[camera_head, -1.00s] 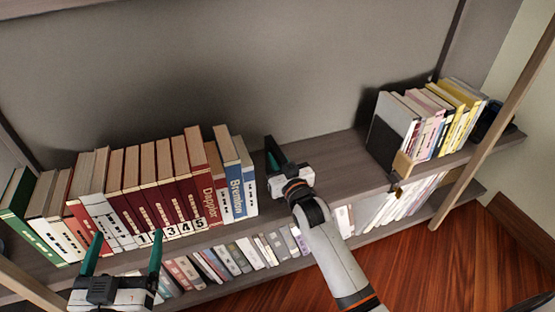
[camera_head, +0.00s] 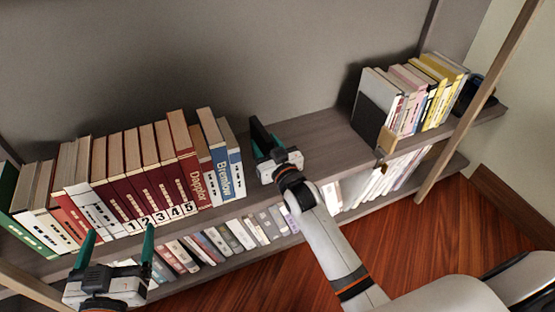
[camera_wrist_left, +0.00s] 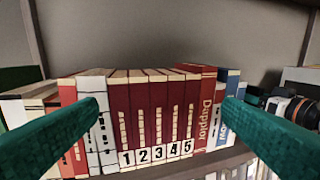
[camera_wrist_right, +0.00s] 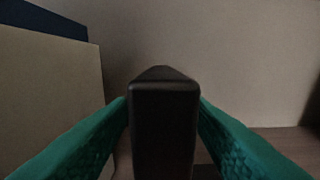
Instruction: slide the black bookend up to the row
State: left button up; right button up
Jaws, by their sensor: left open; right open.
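A black bookend (camera_wrist_right: 165,120) stands upright between the fingers of my right gripper in the right wrist view. In the head view it is a dark shape, mostly hidden by the gripper. My right gripper (camera_head: 266,142) is open around it, on the shelf just right of the row. The row of books (camera_head: 150,175) ends on the right with blue-spined books (camera_head: 228,172).
The shelf (camera_head: 325,145) between is bare. A lower shelf holds more books (camera_head: 235,235). A slanted wooden post (camera_head: 470,110) stands at right.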

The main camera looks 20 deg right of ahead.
pick_arm(q)
jog(key=s+a+f+g+y+p, duration=0.2)
jog(key=s+f+g, duration=0.2)
jog(key=f+g, duration=0.2)
notch_tip(320, 180, down, 2)
jog(key=shift+s+a+f+g, duration=0.1)
jog(key=shift+s+a+g, duration=0.1)
jog(key=shift+a+g, duration=0.1)
pick_arm(e)
jog(key=s, duration=1)
jog(key=shift+d, duration=0.35)
jog(key=shift+s, duration=0.1)
